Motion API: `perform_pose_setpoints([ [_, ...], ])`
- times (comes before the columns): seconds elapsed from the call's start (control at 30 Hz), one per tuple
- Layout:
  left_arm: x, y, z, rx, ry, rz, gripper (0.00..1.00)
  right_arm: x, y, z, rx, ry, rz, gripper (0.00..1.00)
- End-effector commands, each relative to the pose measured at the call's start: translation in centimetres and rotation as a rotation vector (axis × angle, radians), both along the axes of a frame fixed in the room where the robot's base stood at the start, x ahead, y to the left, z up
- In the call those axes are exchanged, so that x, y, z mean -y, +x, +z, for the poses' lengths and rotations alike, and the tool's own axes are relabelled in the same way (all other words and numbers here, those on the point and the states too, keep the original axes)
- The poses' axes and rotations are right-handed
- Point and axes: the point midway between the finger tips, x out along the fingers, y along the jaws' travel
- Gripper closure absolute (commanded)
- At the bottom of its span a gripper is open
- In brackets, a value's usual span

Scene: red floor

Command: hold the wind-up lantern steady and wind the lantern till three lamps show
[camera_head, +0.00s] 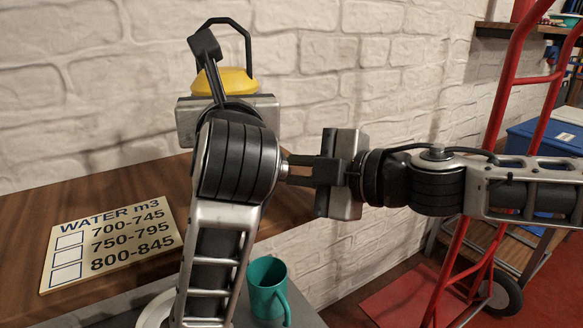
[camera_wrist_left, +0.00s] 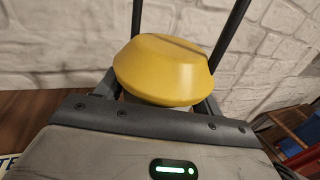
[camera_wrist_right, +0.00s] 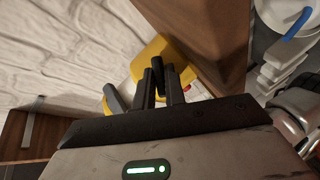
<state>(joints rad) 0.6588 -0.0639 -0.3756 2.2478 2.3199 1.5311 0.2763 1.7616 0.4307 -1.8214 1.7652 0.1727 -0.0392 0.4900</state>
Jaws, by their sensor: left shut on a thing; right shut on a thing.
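The wind-up lantern shows its yellow cap (camera_head: 224,82) and black bail against the wall in the head view; my left arm hides its body. The cap fills the middle of the left wrist view (camera_wrist_left: 165,70). My left gripper (camera_wrist_left: 155,100) is shut on the lantern below the cap. My right gripper (camera_head: 287,170) comes in from the right, its tips partly behind my left arm. In the right wrist view its dark fingers (camera_wrist_right: 163,80) are shut on a small dark part beside the yellow lantern (camera_wrist_right: 149,60), seemingly the crank. I cannot make out any lamps.
A card (camera_head: 113,242) reading WATER m3, with three number ranges and empty boxes, lies on the wooden shelf (camera_head: 125,192). A teal mug (camera_head: 267,287) stands below my left arm. A red hand truck (camera_head: 500,100) and a blue box (camera_head: 530,137) are at the right.

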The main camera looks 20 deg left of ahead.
Motion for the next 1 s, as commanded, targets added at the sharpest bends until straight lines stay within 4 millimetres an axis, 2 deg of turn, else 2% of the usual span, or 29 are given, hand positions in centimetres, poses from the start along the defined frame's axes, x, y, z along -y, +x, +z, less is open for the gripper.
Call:
perform_pose_setpoints([
  [0.3, -0.04, 0.01, -0.02, -0.002, 0.002, 0.001, 0.85, 0.02, -0.08, -0.06, 0.100, 0.003, 0.001, 1.00],
  [0.77, -0.06, 0.02, -0.03, -0.002, 0.002, 0.002, 0.85, 0.02, -0.07, -0.02, 0.112, 0.004, 0.001, 1.00],
  [0.8, -0.06, 0.02, -0.03, -0.002, 0.002, 0.002, 0.85, 0.02, -0.07, -0.02, 0.112, 0.004, 0.001, 0.77],
  [0.83, -0.06, 0.02, -0.03, -0.002, 0.002, 0.002, 0.85, 0.02, -0.07, -0.02, 0.112, 0.003, 0.000, 0.69],
  [1.0, -0.04, 0.01, -0.03, -0.001, 0.003, 0.002, 0.85, 0.02, -0.05, -0.02, 0.112, 0.003, 0.000, 0.67],
])
